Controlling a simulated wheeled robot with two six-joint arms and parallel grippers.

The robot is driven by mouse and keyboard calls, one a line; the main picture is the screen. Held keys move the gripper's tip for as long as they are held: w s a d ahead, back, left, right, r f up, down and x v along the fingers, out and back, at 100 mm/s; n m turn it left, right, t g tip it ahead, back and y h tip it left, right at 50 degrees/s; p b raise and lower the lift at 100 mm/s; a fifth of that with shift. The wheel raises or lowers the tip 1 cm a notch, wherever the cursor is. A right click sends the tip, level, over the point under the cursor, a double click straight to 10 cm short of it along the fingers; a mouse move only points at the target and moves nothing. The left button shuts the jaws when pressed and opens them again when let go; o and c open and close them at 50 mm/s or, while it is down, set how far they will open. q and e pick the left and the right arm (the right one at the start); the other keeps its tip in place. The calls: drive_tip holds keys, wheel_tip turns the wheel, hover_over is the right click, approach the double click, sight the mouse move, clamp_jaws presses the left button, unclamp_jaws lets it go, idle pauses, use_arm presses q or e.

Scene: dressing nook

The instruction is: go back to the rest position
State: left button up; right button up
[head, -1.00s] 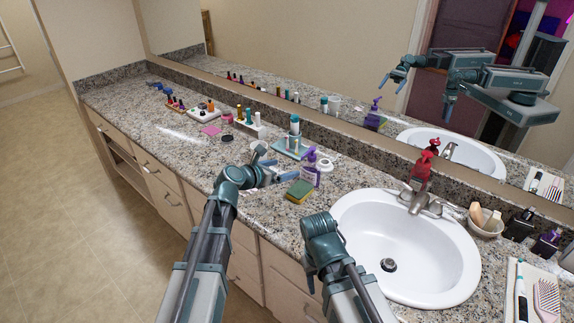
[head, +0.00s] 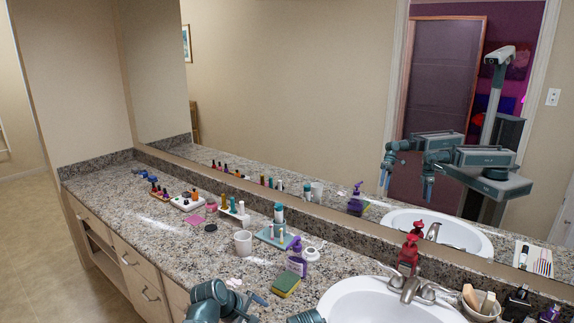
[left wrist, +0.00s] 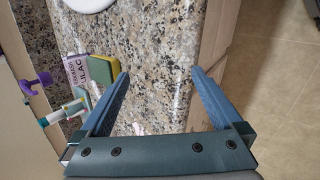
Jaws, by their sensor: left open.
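My left gripper (head: 250,298) is at the bottom of the head view, over the front part of the granite counter. In the left wrist view its two fingers (left wrist: 160,76) are wide apart with nothing between them. Only a small piece of my right arm (head: 306,317) shows at the bottom edge of the head view, by the sink. Its fingers are below the picture. Both arms also show small in the mirror, where the jaws are too small to read.
The white sink (head: 385,303) and red soap dispenser (head: 409,252) are to the right. Several cosmetics line the counter (head: 150,213) farther left.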

use_arm(q)
drive_tip(key=s+a+f+m+g+y, duration=0.2)
drive_tip(key=s+a+m+y, duration=0.15)
drive_tip(key=s+m, duration=0.25)
drive_tip(key=s+a+f+m+g+y, duration=0.1)
drive_tip(key=s+a+m+g+y, duration=0.1)
drive_tip(key=s+a+m, duration=0.3)
drive_tip(key=s+d+r+m+p, duration=0.2)
drive_tip(key=s+d+r+p, duration=0.1)
drive_tip(key=d+r+p, duration=0.1)
drive_tip(key=s+d+r+m+g+p, duration=0.1)
drive_tip(key=s+d+r+m+p, duration=0.1)
drive_tip(key=d, duration=0.5)
wheel_tip(320, 180, up, 2)
drive_tip(key=s+p, duration=0.1)
drive_tip(key=p, duration=0.1)
drive_tip(key=shift+s+d+m+y+p, duration=0.25)
drive_tip(key=shift+s+m+y+p, duration=0.1)
drive_tip(key=shift+s+m, duration=0.05)
